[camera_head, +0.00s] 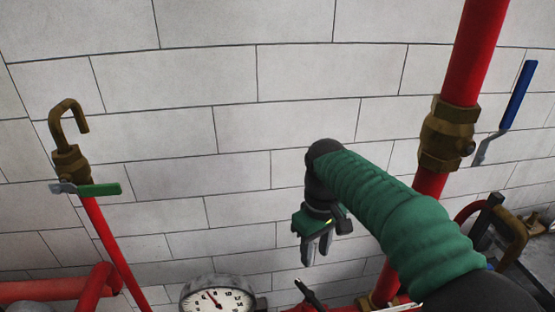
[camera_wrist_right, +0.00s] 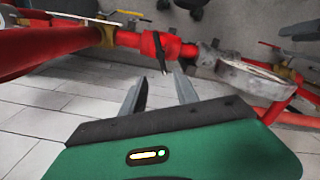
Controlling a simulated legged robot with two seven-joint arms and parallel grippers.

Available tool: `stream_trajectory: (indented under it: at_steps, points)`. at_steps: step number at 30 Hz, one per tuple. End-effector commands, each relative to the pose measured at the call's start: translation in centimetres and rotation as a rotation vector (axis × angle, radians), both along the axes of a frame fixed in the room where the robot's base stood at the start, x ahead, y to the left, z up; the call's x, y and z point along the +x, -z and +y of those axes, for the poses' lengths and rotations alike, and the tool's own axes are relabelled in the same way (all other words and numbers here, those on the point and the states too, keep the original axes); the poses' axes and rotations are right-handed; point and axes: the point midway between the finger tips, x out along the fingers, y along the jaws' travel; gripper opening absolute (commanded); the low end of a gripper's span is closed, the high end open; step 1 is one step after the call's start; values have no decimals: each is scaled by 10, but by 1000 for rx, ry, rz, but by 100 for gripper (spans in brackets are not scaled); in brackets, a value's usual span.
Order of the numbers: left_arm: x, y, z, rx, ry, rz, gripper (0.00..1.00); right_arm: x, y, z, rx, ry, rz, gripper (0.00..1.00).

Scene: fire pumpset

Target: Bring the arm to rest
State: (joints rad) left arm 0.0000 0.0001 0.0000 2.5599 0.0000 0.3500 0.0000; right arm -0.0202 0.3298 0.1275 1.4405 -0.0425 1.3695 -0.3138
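My right arm, in a green sleeve, comes in from the lower right of the head view. Its right gripper (camera_head: 316,251) hangs with the fingers pointing down, in front of the white block wall. In the right wrist view the two grey fingers of the right gripper (camera_wrist_right: 160,92) stand apart with nothing between them. The gripper is open and empty. Red pipes lie beyond the fingertips in that view. My left gripper is not in view.
A pressure gauge (camera_head: 216,296) sits left of and below the right gripper. A red pipe with a brass valve (camera_head: 447,135) and blue lever (camera_head: 518,95) rises at right. A brass hook-shaped spout (camera_head: 68,128) with a green lever (camera_head: 99,190) stands at left. Wall between is clear.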

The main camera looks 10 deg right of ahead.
Motion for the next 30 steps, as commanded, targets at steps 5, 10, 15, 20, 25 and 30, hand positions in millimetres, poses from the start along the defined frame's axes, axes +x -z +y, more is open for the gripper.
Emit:
stream_trajectory:
  at_steps: [5,10,15,20,25,30]
  points:
    - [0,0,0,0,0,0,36,-26,55,-14,2,113,-50,36]
    - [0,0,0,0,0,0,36,-73,116,-33,21,268,-130,36]
    - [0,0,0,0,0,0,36,-124,159,-47,41,395,-189,36]
    - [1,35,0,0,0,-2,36,-152,215,-52,55,466,-227,36]
    - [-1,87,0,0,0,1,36,-152,266,-52,54,463,-224,36]
    - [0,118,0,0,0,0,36,-152,296,-52,54,462,-224,36]
